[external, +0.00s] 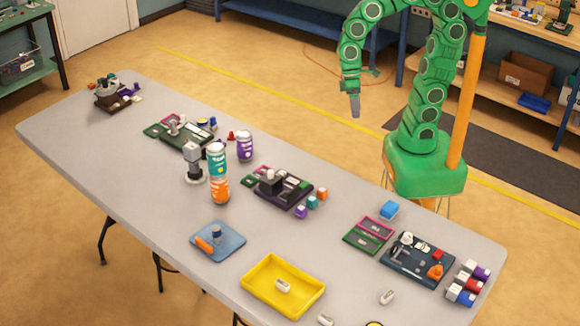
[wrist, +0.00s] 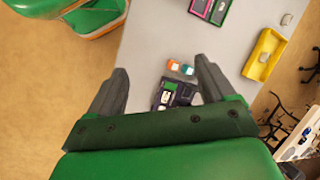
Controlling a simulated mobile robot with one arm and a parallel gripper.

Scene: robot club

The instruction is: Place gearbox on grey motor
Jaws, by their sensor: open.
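My gripper (external: 356,106) hangs above the floor beyond the table's far edge, below the green arm, clear of all objects. In the wrist view its two grey fingers (wrist: 161,66) are spread apart with nothing held between them. I cannot tell for sure which parts are the gearbox and the grey motor. A dark kit board (external: 290,196) at mid-table carries grey blocky parts (external: 268,184); this board also shows between the fingers in the wrist view (wrist: 184,98). Another dark board (external: 405,272) at the right holds small grey, red and orange parts.
A yellow tray (external: 262,307) and a blue tray (external: 230,245) lie near the front. Stacked teal and orange cans (external: 217,172), a purple can (external: 245,146) and a grey upright device (external: 194,162) stand mid-table. Coloured cubes (external: 312,202) lie beside the middle board. Bare tabletop (external: 310,240) separates the groups.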

